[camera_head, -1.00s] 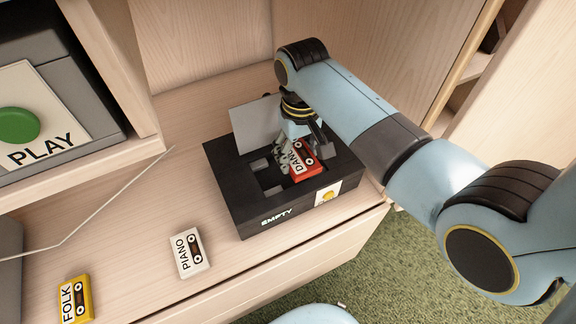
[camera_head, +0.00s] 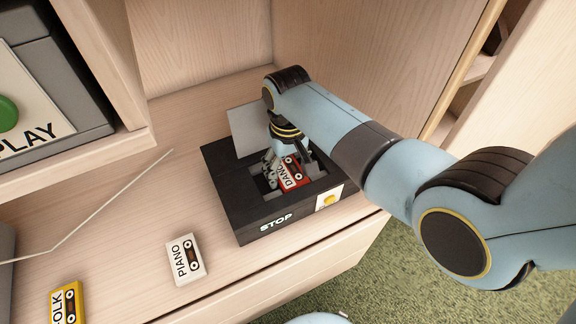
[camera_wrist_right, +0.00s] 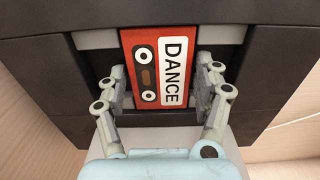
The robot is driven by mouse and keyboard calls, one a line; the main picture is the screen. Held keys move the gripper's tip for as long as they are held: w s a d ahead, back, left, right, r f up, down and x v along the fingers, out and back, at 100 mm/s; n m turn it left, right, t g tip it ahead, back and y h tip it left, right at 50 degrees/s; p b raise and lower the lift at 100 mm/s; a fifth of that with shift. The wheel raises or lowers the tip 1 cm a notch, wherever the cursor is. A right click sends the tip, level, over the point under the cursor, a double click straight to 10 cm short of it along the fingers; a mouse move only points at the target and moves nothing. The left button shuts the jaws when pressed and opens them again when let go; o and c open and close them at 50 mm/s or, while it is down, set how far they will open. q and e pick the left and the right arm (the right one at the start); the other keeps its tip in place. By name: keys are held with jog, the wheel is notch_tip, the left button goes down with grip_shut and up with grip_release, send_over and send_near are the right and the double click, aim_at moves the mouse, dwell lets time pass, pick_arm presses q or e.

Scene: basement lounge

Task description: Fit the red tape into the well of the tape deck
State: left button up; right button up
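The red tape (camera_head: 291,173), labelled DANCE, lies flat in the well of the black tape deck (camera_head: 225,190). The deck's front reads STOP. In the right wrist view the red tape (camera_wrist_right: 160,70) lies within the well of the deck (camera_wrist_right: 55,75), its label facing up. My right gripper (camera_head: 283,172) reaches down into the well. The arm hides part of the well in the head view. My left gripper is out of view.
A white PIANO tape (camera_head: 186,260) and a yellow FOLK tape (camera_head: 68,303) lie on the wooden shelf left of the deck. A grey lid (camera_head: 247,130) stands behind the well. A grey box with a green PLAY button (camera_head: 8,113) is at upper left.

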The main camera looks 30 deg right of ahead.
aim_at(288, 171)
jog(key=shift+o, duration=0.9)
notch_tip(288, 171, up, 12)
jog(key=p, duration=0.3)
jog(key=shift+r, duration=0.2)
jog(key=s+d+f, duration=0.3)
jog(key=s+f, duration=0.8)
jog(key=s, duration=0.2)
jog(key=s+d+f, duration=0.3)
jog(key=s+f, duration=0.8)
jog(key=s, duration=0.3)
jog(key=s+d+f+n+t, duration=0.1)
jog(key=s+d+f, duration=0.2)
jog(key=s+f, duration=0.8)
jog(key=shift+s+d+f+h+b, duration=0.15)
jog(key=shift+s+h+b, duration=0.3)
jog(key=shift+s, duration=1.2)
